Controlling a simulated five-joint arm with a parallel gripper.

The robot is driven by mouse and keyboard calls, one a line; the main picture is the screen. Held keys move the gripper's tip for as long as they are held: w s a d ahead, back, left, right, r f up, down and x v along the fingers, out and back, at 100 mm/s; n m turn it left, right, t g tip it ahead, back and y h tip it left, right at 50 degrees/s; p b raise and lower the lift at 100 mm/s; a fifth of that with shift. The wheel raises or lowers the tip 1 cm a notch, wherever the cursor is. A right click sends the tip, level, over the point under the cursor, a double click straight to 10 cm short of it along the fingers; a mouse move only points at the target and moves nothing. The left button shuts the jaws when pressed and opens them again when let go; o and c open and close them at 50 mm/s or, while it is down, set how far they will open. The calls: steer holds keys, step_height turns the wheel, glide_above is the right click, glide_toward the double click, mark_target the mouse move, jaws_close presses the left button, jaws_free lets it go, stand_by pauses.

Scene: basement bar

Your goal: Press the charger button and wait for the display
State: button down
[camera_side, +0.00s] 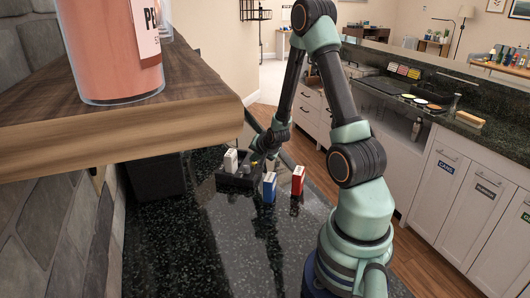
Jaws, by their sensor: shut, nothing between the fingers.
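A dark, low box (240,183), which looks like the charger, sits on the black speckled counter. A white block (231,161) stands upright in its left part, and small grey parts show beside it. A blue block with a white top (269,188) stands just right of the box, and a red block with a white top (298,180) stands farther right. My gripper (259,160) is shut and empty, low over the back right of the box. I cannot tell whether it touches the box. I cannot make out the button or a lit display.
A wooden shelf (120,125) with a pink labelled container (110,50) juts out at the upper left, in the foreground. A dark block (157,176) stands by the stone wall at left. The front of the counter (180,250) is clear.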

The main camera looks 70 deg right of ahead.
steer(key=shift+f, duration=0.2)
steer(key=shift+r, duration=0.15)
stand_by(0.4)
steer(key=shift+r, duration=0.65)
steer(key=shift+r, duration=2.5)
steer(key=shift+a, duration=0.1)
